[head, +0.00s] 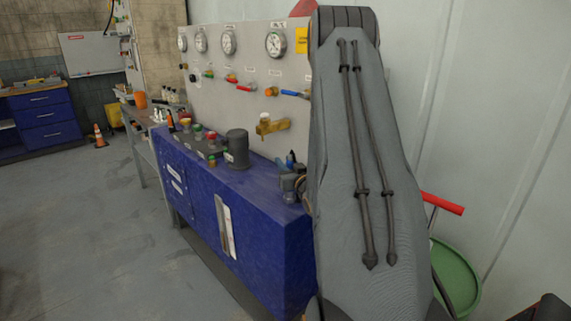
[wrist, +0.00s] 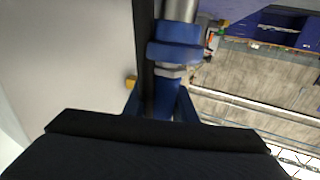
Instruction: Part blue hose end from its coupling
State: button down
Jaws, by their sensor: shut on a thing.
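In the wrist view a blue hose end (wrist: 176,50) shows as a thick blue collar. A bare metal cylinder (wrist: 180,10) stands above it and a silver nut (wrist: 172,72) below it; which of these is the coupling is not clear. My gripper (wrist: 160,98) is shut on the blue hose end, with its dark body filling the bottom of the picture. The fingertips and the exact contact are partly hidden. In the head view a small blue fitting (head: 289,93) sits on the gauge panel, left of my arm. My gripper cannot be made out there.
The pale panel (head: 245,55) carries several gauges and red, green and brass fittings. A brass spout (head: 272,125) juts out above the blue cabinet (head: 250,195). A dark cylinder (head: 237,148) and coloured knobs stand on it. Open floor (head: 100,220) lies left; a green bin (head: 455,280) is right.

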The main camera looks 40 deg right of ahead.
notch_tip(320, 180, up, 6)
jog(key=p, duration=0.3)
jog(key=shift+w+d, duration=0.15)
dwell(0.7)
